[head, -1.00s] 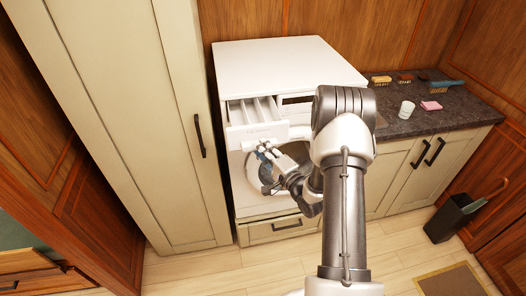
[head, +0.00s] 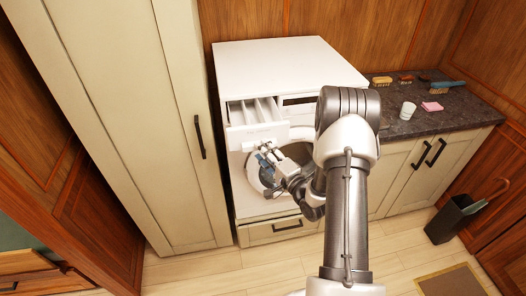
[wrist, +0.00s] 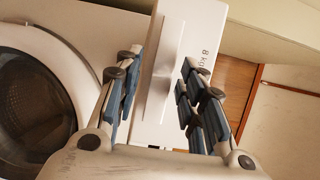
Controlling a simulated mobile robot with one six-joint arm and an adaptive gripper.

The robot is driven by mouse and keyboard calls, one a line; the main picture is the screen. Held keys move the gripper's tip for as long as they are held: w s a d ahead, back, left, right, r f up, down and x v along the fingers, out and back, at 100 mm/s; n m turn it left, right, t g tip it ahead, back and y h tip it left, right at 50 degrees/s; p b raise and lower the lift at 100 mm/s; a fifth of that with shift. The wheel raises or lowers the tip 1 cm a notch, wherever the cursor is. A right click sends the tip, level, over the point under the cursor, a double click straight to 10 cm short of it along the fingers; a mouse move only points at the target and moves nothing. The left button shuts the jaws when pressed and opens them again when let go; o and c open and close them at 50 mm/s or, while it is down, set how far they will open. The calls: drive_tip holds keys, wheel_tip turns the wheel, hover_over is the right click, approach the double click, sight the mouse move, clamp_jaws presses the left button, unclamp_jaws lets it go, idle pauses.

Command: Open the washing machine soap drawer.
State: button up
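The white washing machine (head: 290,60) stands between a tall cabinet and the counter. Its soap drawer (head: 257,134) is pulled out at the upper left, with its compartments showing from above. In the wrist view the drawer front (wrist: 183,50) has a raised handle and the print "8 kg". My gripper (head: 262,151) is just in front of and below the drawer front. In the wrist view my gripper (wrist: 161,60) is open, with one blue-padded finger on each side of the handle. I see no finger closed on the handle; exact contact cannot be told.
The round machine door (wrist: 30,95) is shut, below the drawer. The tall cream cabinet (head: 135,120) stands close on the left. On the right, the dark counter (head: 440,115) holds a white cup (head: 407,110), a pink sponge (head: 432,106) and brushes. A black bin (head: 452,219) stands on the floor.

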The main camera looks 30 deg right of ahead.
drive_tip(key=s+d, duration=0.1)
drive_tip(key=s, duration=1)
drive_tip(key=shift+w+d, duration=0.1)
drive_tip(key=w+a+r+n+g+h+b, duration=0.1)
drive_tip(key=w+r+n+g+h+b, duration=0.15)
drive_tip(key=w+n+g, duration=0.35)
drive_tip(key=s+a+r+n+g+h, duration=0.25)
drive_tip(key=s+r+n, duration=0.25)
drive_tip(key=r, duration=0.3)
drive_tip(key=s+a+r+n+g+y+b, duration=0.1)
drive_tip(key=s+a+n+g, duration=0.1)
drive_tip(key=s+a, duration=0.6)
drive_tip(key=s+a+r+n+g+y+b, duration=0.1)
drive_tip(key=s+a, duration=0.6)
drive_tip(key=s, duration=0.8)
drive_tip(key=r+n+g+y, duration=0.1)
drive_tip(key=n+g, duration=0.1)
drive_tip(key=shift+a+r+n, duration=0.3)
drive_tip(key=shift+a+n, duration=0.05)
drive_tip(key=shift+n, duration=0.05)
